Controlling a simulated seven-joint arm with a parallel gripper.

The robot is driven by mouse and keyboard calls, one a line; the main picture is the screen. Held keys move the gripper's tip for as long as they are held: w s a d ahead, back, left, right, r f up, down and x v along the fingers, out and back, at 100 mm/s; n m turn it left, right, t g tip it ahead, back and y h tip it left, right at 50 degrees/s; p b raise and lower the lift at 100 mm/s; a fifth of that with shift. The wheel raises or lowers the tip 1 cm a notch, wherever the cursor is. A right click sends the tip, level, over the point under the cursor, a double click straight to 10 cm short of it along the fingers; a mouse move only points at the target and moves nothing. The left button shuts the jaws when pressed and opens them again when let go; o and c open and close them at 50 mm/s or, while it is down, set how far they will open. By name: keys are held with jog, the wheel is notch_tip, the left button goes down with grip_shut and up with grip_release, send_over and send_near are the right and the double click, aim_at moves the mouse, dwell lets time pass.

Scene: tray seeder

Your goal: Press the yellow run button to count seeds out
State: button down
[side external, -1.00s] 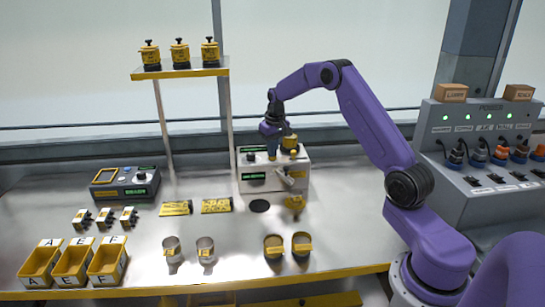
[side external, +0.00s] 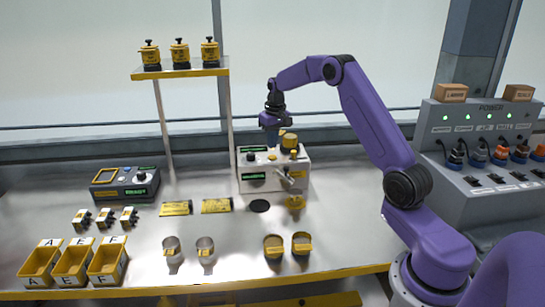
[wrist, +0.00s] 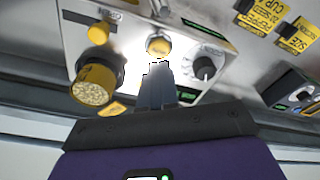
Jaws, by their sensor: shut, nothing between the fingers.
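The seeder (side external: 245,187) is a pale box with green displays at the back middle of the steel bench. The yellow run button (side external: 272,157) is a small round cap on its top; in the wrist view the button (wrist: 158,46) sits just beyond the fingertips. My gripper (side external: 272,144) is above the button, apart from it, pointing down. In the wrist view my gripper (wrist: 157,70) is shut with nothing between the fingers. A yellow hopper holding seeds (wrist: 97,78) stands beside the button, and a black dial (wrist: 204,68) is on its other side.
Two grey cups (side external: 205,250) and two dark-and-yellow cups (side external: 301,245) stand near the front. Yellow bins (side external: 40,264) are at the front left. A shelf (side external: 180,72) with three yellow pots rises behind; a power panel (side external: 480,140) is at right.

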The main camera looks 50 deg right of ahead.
aim_at(272, 156)
jog(key=shift+r, duration=2.2)
jog(key=s+a+r+n, duration=0.1)
jog(key=s+a+n, duration=0.1)
jog(key=s+a, duration=0.5)
jog(key=s+a+r+n, duration=0.2)
jog(key=a+n, duration=0.1)
jog(key=a, duration=0.8)
jog(key=s+a+r+n, duration=0.1)
jog(key=s+a+n, duration=0.1)
jog(key=s+a, duration=0.5)
jog(key=s+a+n+g, duration=0.1)
jog(key=s+a+n, duration=0.15)
jog(key=s, duration=0.35)
jog(key=s+a+n, duration=0.2)
jog(key=s+a, duration=0.2)
jog(key=s, duration=0.1)
jog(key=s+d+f+n, duration=0.1)
jog(key=s+n, duration=0.1)
jog(key=s, duration=0.5)
jog(key=s+d+f+n, duration=0.1)
jog(key=s+f+n, duration=0.1)
jog(key=s, duration=0.6)
jog(key=shift+d+y, duration=0.2)
jog(key=shift+y, duration=0.2)
